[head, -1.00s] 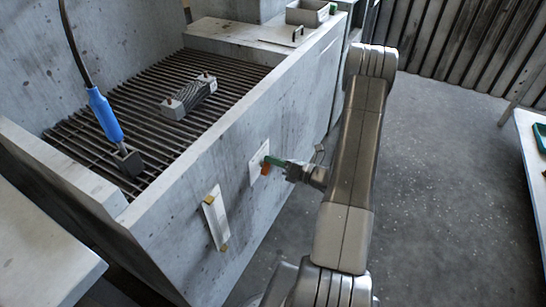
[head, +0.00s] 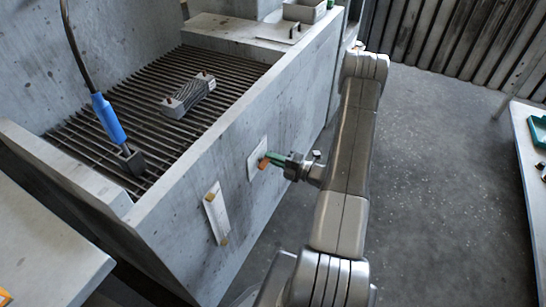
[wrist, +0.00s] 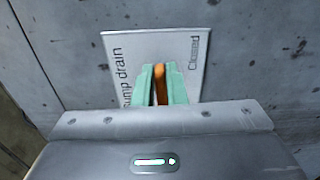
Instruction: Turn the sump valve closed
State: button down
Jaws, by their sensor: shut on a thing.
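The sump valve's orange handle (head: 263,163) sticks out from a pale plate (head: 257,150) on the outer face of the grey tank wall. My gripper (head: 272,158) reaches it from the right, with its green fingertips at the handle. In the wrist view the fingertips (wrist: 161,86) are shut on the orange handle (wrist: 160,84), one on each side. The plate (wrist: 185,46) behind shows "Closed" at its right and partly covered "ump drain" lettering at its left. The fingers hide the lower middle of the plate and the valve's base.
A pale strip with tan ends (head: 216,213) is fixed to the wall left of the valve. A finned block (head: 188,95) and a blue-handled tool (head: 108,118) rest on the tank grating (head: 150,125). The floor (head: 440,170) to the right is clear.

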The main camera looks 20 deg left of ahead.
jog(key=shift+f+m, duration=0.1)
jog(key=shift+m, duration=0.3)
jog(key=c, duration=1.5)
grip_release()
jog(key=shift+o, duration=0.2)
jog(key=s+d, duration=0.1)
jog(key=d, duration=1.3)
jog(key=shift+a, duration=0.1)
jog(key=w+a, duration=0.1)
jog(key=a, duration=1.2)
jog(key=shift+a, duration=0.4)
